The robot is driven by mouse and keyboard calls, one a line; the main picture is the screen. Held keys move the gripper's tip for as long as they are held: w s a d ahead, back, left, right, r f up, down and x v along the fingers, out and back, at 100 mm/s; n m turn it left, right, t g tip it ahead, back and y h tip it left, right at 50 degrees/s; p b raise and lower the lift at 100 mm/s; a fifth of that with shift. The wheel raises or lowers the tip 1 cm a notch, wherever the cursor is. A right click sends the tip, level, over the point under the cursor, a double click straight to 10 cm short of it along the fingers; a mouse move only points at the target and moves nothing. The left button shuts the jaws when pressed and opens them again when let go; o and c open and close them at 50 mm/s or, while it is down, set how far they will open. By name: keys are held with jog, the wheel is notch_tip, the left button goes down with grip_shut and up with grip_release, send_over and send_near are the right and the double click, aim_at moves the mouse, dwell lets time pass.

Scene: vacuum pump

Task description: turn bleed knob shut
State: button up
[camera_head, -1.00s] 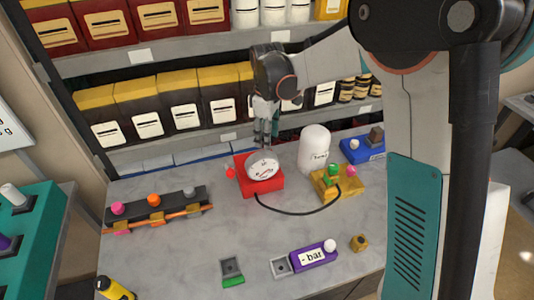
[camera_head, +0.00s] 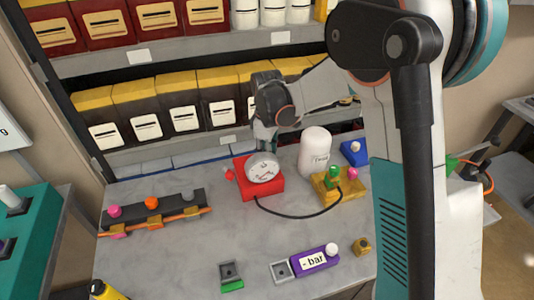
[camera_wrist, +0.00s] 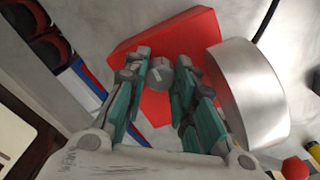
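The red pump base (camera_head: 262,188) stands on the table with a round white dial gauge (camera_head: 263,167) on it. In the wrist view the base (camera_wrist: 183,35) is below my gripper, and the gauge's metal side (camera_wrist: 250,95) is to the right. A small grey knob (camera_wrist: 160,74) with a light mark sits on the base between my fingertips. It is hidden behind the gauge in the head view. My gripper (camera_wrist: 165,72) points down with its teal fingers apart on either side of this knob. I cannot tell whether they touch it. The gripper (camera_head: 264,140) is partly hidden in the head view.
A red knob (camera_head: 229,172) sticks out left of the base. A white canister (camera_head: 315,152) and a yellow block (camera_head: 340,187) joined by a black hose stand to the right. Shelves with boxes rise close behind. The table front holds a purple "- bar" block (camera_head: 314,260).

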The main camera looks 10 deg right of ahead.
jog(key=shift+m, duration=0.3)
jog(key=shift+c, duration=0.4)
jog(key=m, duration=0.8)
jog(key=shift+m, duration=0.4)
jog(key=m, duration=0.4)
jog(key=shift+m, duration=0.3)
grip_shut()
jog(key=shift+m, duration=1.9)
jog(key=o, duration=1.1)
grip_release()
jog(key=shift+c, duration=0.2)
